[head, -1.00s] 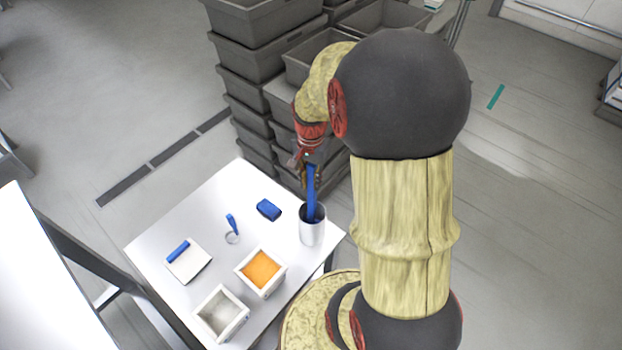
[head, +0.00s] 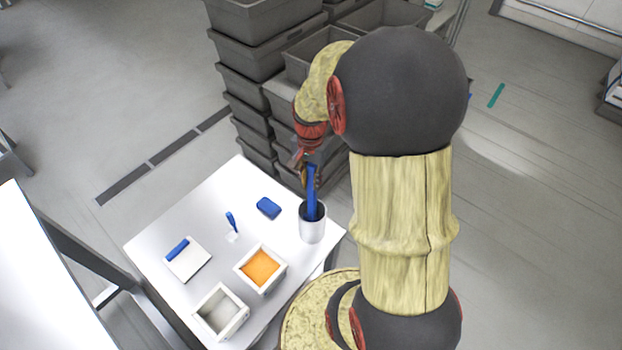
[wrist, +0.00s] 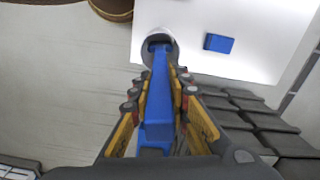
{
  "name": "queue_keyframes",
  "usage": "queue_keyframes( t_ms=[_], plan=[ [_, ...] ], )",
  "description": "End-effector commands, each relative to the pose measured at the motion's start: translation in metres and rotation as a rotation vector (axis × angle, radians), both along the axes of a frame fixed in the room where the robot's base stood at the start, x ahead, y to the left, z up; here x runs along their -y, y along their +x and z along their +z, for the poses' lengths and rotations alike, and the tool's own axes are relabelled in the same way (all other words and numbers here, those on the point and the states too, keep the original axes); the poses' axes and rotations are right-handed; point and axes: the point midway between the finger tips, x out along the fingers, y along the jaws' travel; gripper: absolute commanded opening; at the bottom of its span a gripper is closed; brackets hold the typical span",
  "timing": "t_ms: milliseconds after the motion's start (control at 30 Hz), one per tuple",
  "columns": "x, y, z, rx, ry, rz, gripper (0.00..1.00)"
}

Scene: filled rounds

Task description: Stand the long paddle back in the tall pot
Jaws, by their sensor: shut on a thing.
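The long blue paddle (head: 312,191) is upright, with its lower end inside the mouth of the tall pot (head: 312,231), a silvery cylinder at the table's right corner. My gripper (head: 309,178) is above the pot, shut on the paddle's upper part. In the wrist view the paddle (wrist: 159,100) runs between the fingers of my gripper (wrist: 160,84) down into the pot (wrist: 172,48). The paddle's lower tip is hidden inside the pot, so I cannot tell whether it touches the bottom.
The white table (head: 190,222) also holds a blue block (head: 268,208), a small blue-handled tool (head: 231,222), a scraper with a blue grip (head: 187,260), a box of orange filling (head: 261,268) and a pale box (head: 220,313). Grey crates (head: 245,55) are stacked behind.

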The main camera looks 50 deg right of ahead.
Motion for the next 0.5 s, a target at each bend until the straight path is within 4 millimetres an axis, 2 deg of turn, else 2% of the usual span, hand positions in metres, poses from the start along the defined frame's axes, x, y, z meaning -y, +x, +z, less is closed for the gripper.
queue_keyframes(
  t_ms=[500],
  plan=[
    [0.0002, 0.0002, -0.0097, 0.000, -0.001, 0.000, 0.00]
  ],
)
